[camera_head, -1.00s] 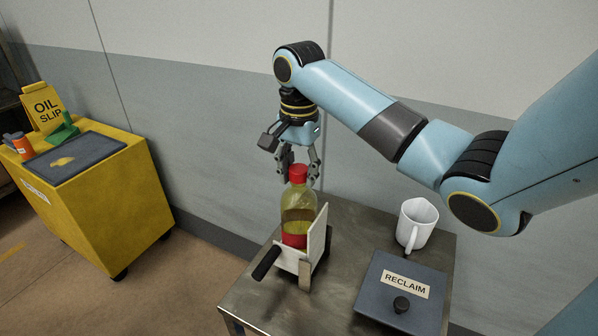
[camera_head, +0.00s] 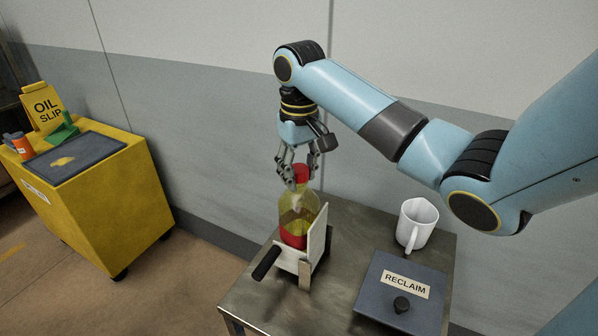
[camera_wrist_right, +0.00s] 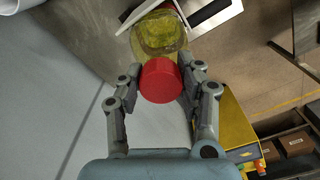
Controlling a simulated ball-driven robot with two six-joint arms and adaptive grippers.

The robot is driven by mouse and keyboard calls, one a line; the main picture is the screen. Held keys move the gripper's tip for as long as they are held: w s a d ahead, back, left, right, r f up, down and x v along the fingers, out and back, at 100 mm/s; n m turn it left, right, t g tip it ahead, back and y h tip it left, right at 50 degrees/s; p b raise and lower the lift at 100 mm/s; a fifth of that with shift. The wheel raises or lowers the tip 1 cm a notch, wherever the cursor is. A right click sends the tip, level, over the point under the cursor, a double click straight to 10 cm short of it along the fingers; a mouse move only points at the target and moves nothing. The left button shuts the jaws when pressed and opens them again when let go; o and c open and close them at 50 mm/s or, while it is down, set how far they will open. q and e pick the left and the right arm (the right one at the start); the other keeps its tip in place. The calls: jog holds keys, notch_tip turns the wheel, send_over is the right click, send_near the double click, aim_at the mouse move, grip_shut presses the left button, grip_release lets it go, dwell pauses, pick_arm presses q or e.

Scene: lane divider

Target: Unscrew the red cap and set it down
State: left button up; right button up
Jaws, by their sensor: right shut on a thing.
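The red cap (camera_head: 302,173) is at the neck of a clear bottle (camera_head: 299,212) with yellowish liquid and a red band low down. The bottle stands upright in a pale holder (camera_head: 316,240) with a black handle. My right gripper (camera_head: 297,179) points down and is shut on the cap; a finger lies on each side of it. The right wrist view shows the cap (camera_wrist_right: 161,80) between the fingertips, with the bottle (camera_wrist_right: 158,36) beyond it. I cannot tell whether the cap still touches the neck. My left gripper is not in view.
A metal table (camera_head: 256,299) bears the holder, a white mug (camera_head: 416,222) and a dark box marked RECLAIM (camera_head: 384,297). Bare tabletop shows at the front left and between holder and box. A yellow cart (camera_head: 100,210) stands apart at left; a wall is behind.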

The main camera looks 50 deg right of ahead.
jog(key=o, duration=0.9)
jog(key=shift+o, duration=0.2)
jog(key=m, duration=1.2)
